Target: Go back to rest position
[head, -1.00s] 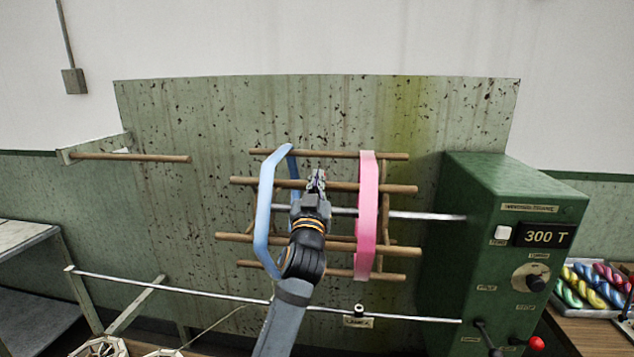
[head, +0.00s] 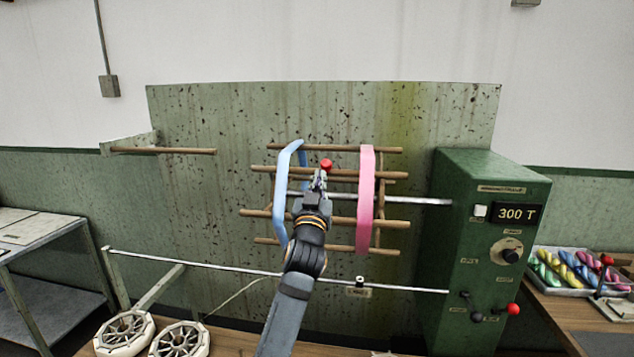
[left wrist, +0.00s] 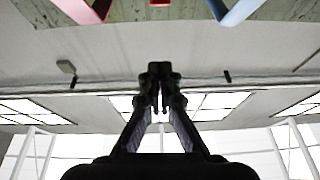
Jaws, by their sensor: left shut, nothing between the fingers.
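My left gripper (head: 319,182) is shut and empty, pointing up in front of the wooden reel (head: 285,214) between its two skeins. A blue skein (head: 283,190) hangs around the reel's left part. A pink skein (head: 366,200) hangs around its right part. In the left wrist view my left gripper (left wrist: 160,90) points toward the ceiling with its fingers together. The pink skein (left wrist: 82,10) and the blue skein (left wrist: 235,12) show at the top edge there. My right gripper is not in view.
A red ball (head: 326,165) shows at my fingertips; its depth is unclear. A green control box (head: 460,230) reading 300 T stands right of the reel. Coloured skeins (head: 570,268) lie in a tray further right. Two white spoked wheels (head: 125,333) are at lower left.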

